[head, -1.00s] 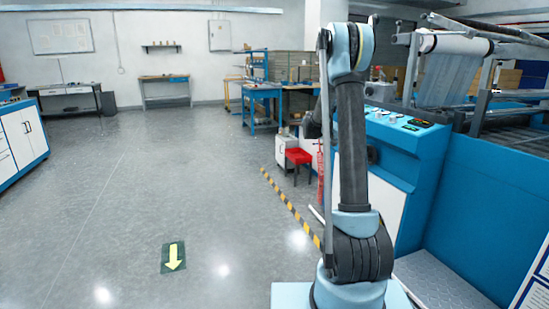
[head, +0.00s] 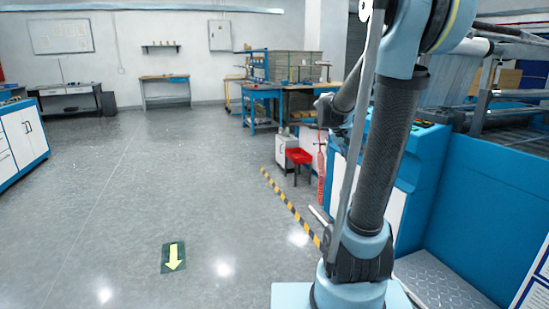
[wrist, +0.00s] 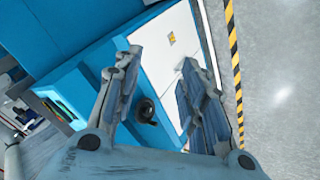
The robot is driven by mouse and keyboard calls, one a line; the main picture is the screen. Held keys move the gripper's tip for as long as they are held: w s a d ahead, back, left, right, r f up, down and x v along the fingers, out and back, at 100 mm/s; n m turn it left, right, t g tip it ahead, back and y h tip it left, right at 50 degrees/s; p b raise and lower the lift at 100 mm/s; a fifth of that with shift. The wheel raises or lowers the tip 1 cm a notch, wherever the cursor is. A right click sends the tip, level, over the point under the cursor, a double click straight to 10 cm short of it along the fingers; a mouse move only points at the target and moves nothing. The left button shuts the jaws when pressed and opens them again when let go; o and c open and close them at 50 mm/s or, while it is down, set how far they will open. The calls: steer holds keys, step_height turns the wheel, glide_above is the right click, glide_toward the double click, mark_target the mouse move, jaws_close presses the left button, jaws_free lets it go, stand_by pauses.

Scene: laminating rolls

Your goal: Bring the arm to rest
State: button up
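My gripper (wrist: 161,57) shows in the wrist view with its two fingers spread apart. Nothing is between the fingers, so it is open and empty. Behind them are the blue machine cabinet (wrist: 73,93) and its white door panel (wrist: 170,45), with a gap to the fingers that I cannot judge. In the head view my arm rises at the right in front of the same blue cabinet (head: 425,165). Its elbow is cut off by the top edge. I cannot make out the fingers in the head view.
A yellow-black floor stripe (head: 285,200) runs past the cabinet and also shows in the wrist view (wrist: 234,65). The laminating machine's frame fills the right. The floor at left is open.

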steer(key=s+a+f+n+y, duration=0.1)
steer(key=s+a+f, duration=0.3)
steer(key=s, duration=0.5)
steer(key=s+a+f+n+y, duration=0.1)
steer(key=s+a+f+y, duration=0.2)
steer(key=s, duration=0.6)
steer(key=s+a+f+n+y, duration=0.1)
steer(key=s+a+f+y, duration=0.1)
steer(key=s+a+f, duration=0.3)
steer(key=s, duration=0.4)
steer(key=shift+s+a+f+g+y, duration=0.25)
steer(key=shift+f+g+y, duration=0.15)
steer(key=shift+c, duration=0.6)
